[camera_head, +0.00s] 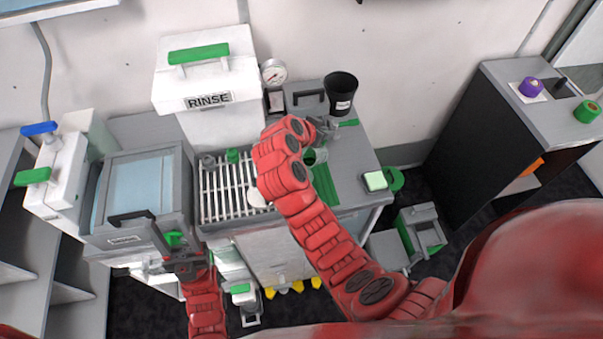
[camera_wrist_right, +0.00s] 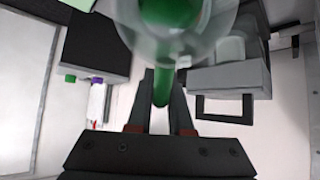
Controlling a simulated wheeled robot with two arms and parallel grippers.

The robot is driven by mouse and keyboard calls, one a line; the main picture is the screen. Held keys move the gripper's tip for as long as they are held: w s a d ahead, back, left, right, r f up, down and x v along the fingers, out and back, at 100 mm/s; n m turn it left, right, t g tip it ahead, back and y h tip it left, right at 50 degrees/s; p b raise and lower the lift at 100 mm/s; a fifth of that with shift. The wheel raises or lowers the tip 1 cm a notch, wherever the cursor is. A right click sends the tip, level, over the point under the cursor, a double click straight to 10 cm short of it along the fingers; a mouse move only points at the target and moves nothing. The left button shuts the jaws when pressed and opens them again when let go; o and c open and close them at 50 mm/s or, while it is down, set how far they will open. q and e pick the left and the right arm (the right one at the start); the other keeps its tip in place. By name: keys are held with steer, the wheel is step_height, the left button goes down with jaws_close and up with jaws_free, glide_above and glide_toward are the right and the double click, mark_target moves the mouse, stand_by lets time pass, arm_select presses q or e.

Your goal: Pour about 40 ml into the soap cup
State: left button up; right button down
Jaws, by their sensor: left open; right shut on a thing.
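My right gripper (camera_head: 324,128) is over the counter by the back wall, largely hidden behind its own red arm. In the right wrist view the fingers (camera_wrist_right: 161,105) are shut on a green handle (camera_wrist_right: 162,88) below a blurred, clear round vessel (camera_wrist_right: 205,45) with green inside. I cannot tell how full or how tilted it is. A green cup-like thing (camera_head: 316,157) stands on the counter just below the gripper, partly hidden by the arm; I cannot tell if it is the soap cup.
A black labelled cup (camera_head: 341,92) stands behind the right gripper. The white RINSE tank (camera_head: 205,85) and a gauge (camera_head: 273,72) are to its left. A slatted rack (camera_head: 222,205) lies left of the arm. A pale green sponge-like block (camera_head: 375,181) sits at the counter's right edge.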

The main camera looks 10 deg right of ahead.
steer(key=shift+s+a+r+t+h, duration=0.15)
steer(key=shift+r+t+h, duration=0.15)
steer(key=shift+r, duration=0.05)
steer(key=shift+r, duration=0.15)
steer(key=shift+s+a+t+h, duration=0.25)
steer(key=shift+a+t+h, duration=0.15)
steer(key=shift+h, duration=0.1)
steer(key=shift+s+a+h, duration=0.2)
steer(key=shift+h, duration=0.1)
steer(key=shift+d+r+t, duration=0.15)
steer(key=shift+t, duration=0.15)
steer(key=shift+w, duration=0.15)
steer(key=shift+w+d+r+h, duration=0.1)
steer(key=shift+w+d+h, duration=0.2)
steer(key=shift+w+d, duration=0.05)
steer(key=shift+d, duration=0.1)
steer(key=shift+a+r+t+h, duration=0.2)
steer(key=shift+r+t+h, duration=0.1)
steer(key=shift+r+t, duration=0.1)
stand_by(0.5)
